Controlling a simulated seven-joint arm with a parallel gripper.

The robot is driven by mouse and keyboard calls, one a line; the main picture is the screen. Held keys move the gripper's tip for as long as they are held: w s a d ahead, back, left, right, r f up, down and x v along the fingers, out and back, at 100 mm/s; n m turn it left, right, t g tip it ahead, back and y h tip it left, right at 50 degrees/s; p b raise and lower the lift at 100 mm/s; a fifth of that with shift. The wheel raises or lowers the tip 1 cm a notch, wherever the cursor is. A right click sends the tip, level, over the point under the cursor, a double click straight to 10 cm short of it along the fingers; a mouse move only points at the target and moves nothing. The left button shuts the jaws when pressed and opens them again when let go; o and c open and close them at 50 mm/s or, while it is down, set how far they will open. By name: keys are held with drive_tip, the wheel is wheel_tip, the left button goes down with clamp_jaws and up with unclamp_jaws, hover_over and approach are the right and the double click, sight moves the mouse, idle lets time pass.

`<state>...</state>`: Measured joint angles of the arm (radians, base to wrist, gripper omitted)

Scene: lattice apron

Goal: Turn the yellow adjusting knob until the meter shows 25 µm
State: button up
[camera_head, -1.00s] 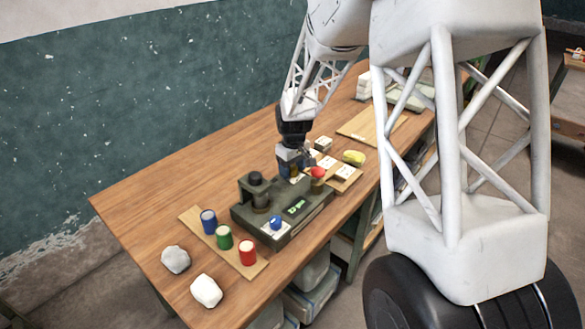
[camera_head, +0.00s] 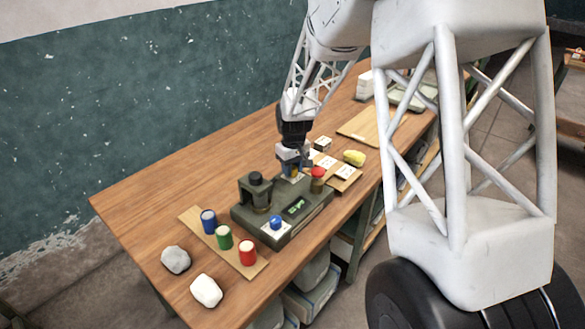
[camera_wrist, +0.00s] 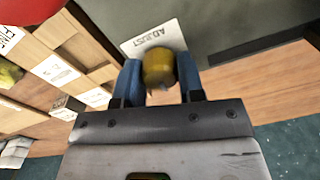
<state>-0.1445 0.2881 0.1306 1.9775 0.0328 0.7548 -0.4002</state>
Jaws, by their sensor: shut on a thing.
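The yellow adjusting knob (camera_wrist: 158,70) sits in front of a white plate marked ADJUST (camera_wrist: 155,38) in the wrist view. My gripper (camera_wrist: 160,82) has its blue fingers on both sides of the knob and is shut on it. In the head view my gripper (camera_head: 293,172) is at the back of the dark green meter device (camera_head: 240,217), and the knob is mostly hidden there. The meter's display (camera_head: 296,207) shows green digits too small to read.
A blue button (camera_head: 276,222) and a red knob (camera_head: 317,174) are on the device. Blue, green and red cans (camera_head: 224,237) stand on a board at left. Two pale stones (camera_head: 206,291) lie near the table's front edge. Labelled trays and a yellow object (camera_head: 354,158) lie behind.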

sight(293, 167)
drive_tip(key=shift+m, duration=2.3)
drive_tip(key=o, duration=0.9)
drive_tip(key=shift+r, duration=0.1)
drive_tip(key=shift+d+r, duration=0.15)
drive_tip(key=shift+r, duration=3.7)
